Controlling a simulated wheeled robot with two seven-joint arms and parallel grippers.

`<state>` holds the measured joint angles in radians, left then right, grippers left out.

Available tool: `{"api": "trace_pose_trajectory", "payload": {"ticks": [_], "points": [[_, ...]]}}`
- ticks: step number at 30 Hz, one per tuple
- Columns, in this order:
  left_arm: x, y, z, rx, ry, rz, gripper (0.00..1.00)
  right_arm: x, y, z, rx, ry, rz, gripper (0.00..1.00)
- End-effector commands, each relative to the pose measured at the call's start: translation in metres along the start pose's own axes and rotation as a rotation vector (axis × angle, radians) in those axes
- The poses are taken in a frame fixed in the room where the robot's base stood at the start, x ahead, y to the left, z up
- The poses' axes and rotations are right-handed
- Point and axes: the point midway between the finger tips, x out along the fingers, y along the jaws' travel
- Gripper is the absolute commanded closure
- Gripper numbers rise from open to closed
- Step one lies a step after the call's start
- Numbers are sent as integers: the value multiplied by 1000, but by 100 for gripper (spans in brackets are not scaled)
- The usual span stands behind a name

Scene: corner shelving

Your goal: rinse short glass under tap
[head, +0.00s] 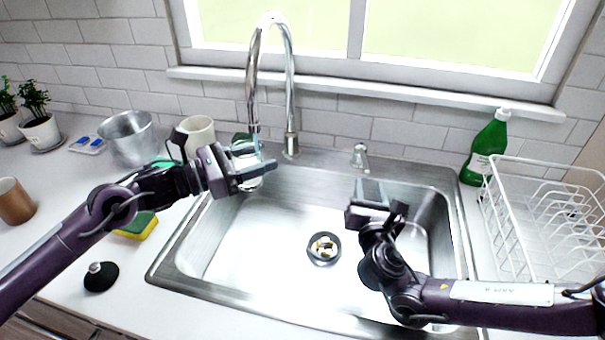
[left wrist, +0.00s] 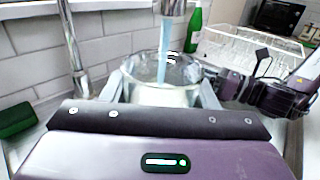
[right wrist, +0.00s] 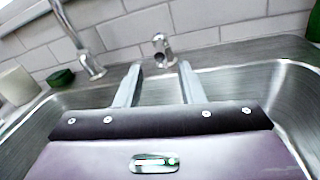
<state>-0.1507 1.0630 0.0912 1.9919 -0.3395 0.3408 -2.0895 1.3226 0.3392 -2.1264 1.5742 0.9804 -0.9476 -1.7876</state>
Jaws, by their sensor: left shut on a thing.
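My left gripper (head: 256,172) is shut on a clear short glass (head: 245,158) over the back left of the sink (head: 290,240). In the left wrist view the glass (left wrist: 163,72) sits upright between the two fingers. The tap (head: 291,100) is a tall chrome gooseneck, and its spout (left wrist: 172,6) is right above the glass. A bluish stream of water (left wrist: 166,42) runs from the spout into the glass. My right gripper (head: 372,190) is open and empty over the right part of the sink; its spread fingers (right wrist: 158,85) also show in the right wrist view.
A green bottle (head: 487,150) and a white dish rack (head: 535,215) stand right of the sink. A metal bucket (head: 130,137), a cream cup (head: 197,130), a sponge (head: 140,225) and a black stopper (head: 101,278) are on the left counter. The drain (head: 324,248) is uncovered.

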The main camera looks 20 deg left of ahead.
Motion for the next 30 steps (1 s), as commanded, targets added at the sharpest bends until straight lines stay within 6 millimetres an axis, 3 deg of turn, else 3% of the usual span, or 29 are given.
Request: {"api": "trace_pose_trajectory", "payload": {"ticks": [30], "points": [[9,-9,2,2,-3,0,79,0,-2,-11,0,0,0,65]]}}
